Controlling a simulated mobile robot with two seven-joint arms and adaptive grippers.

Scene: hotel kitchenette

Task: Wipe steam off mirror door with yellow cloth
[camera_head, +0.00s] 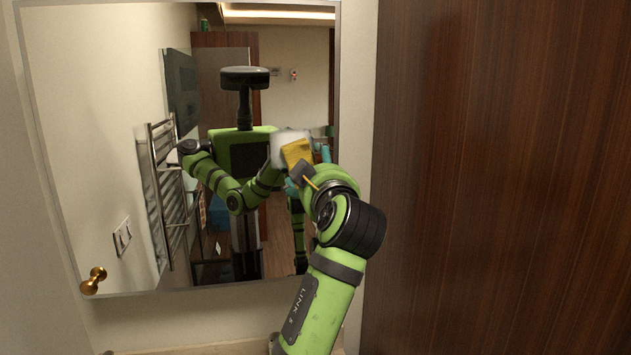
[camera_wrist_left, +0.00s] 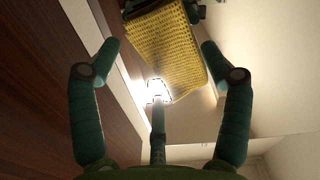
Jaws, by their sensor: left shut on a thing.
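The mirror door (camera_head: 110,130) fills the left and middle of the head view, with a thin metal frame and a brass knob (camera_head: 93,281) at its lower left. A whitish steam patch (camera_head: 283,142) shows on the glass to the right of centre. My left gripper (camera_head: 307,168) is shut on the yellow cloth (camera_head: 297,151), which overlaps the patch. I cannot tell whether the cloth touches the glass. In the left wrist view the textured cloth (camera_wrist_left: 160,48) hangs between and beyond the teal fingers. My right gripper is not in view.
A dark wood panel (camera_head: 500,180) stands close on the right. A pale ledge (camera_head: 220,347) runs below the mirror. The towel rail, switch plate and robot body in the glass are reflections. The glass left of my arm is unobstructed.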

